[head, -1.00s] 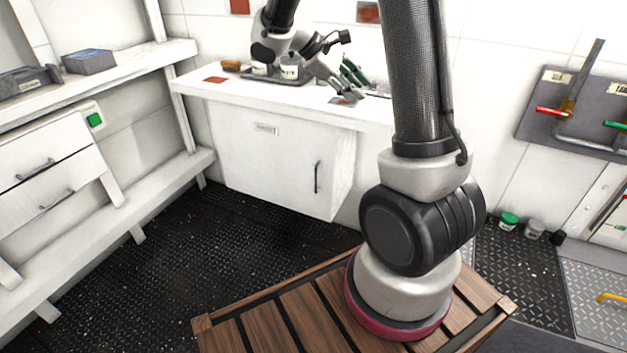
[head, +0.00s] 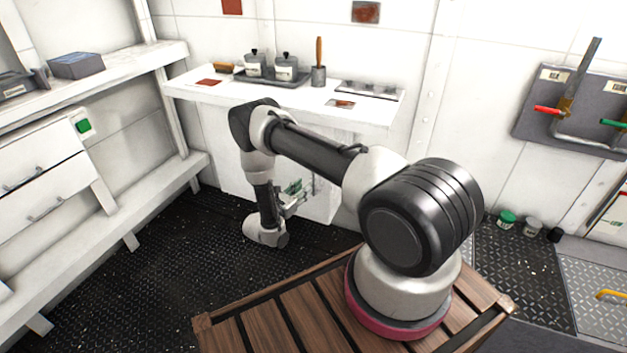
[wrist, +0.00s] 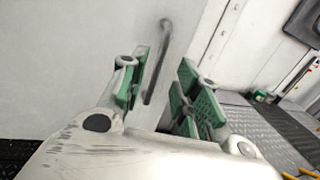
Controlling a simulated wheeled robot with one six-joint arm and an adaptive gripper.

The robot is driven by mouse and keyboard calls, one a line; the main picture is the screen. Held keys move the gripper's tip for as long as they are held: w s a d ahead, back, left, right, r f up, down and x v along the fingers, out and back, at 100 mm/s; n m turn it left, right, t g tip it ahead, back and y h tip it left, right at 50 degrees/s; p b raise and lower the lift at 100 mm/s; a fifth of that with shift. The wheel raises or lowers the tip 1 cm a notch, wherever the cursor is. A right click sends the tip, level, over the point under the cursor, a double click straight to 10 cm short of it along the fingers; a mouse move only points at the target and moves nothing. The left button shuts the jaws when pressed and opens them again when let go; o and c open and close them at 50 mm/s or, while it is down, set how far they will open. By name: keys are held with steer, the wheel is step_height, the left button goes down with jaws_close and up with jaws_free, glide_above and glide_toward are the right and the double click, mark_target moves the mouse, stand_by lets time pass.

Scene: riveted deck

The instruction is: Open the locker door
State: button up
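The white locker (head: 232,178) stands under the counter, its front mostly hidden behind my arm in the head view. Its door (wrist: 90,45) fills the left of the wrist view and looks shut as far as it shows. The dark, upright bar handle (wrist: 158,62) is near the door's right edge. My gripper (head: 294,191) is low in front of the door. In the wrist view my gripper (wrist: 162,92) is open, with green-padded fingers on either side of the handle's lower part in the picture. I cannot tell whether the handle is within finger depth; no contact is visible.
The counter (head: 225,97) above holds a tray with two lidded pots and a wooden-handled tool in a holder. A white shelf with drawers (head: 40,165) runs along the left. Small containers (head: 506,220) stand on the floor at right. The dark floor at left is clear.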

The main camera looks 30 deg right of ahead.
steer(key=x, duration=0.7)
steer(key=shift+d+f, duration=0.1)
steer(key=shift+d, duration=0.15)
jaws_close()
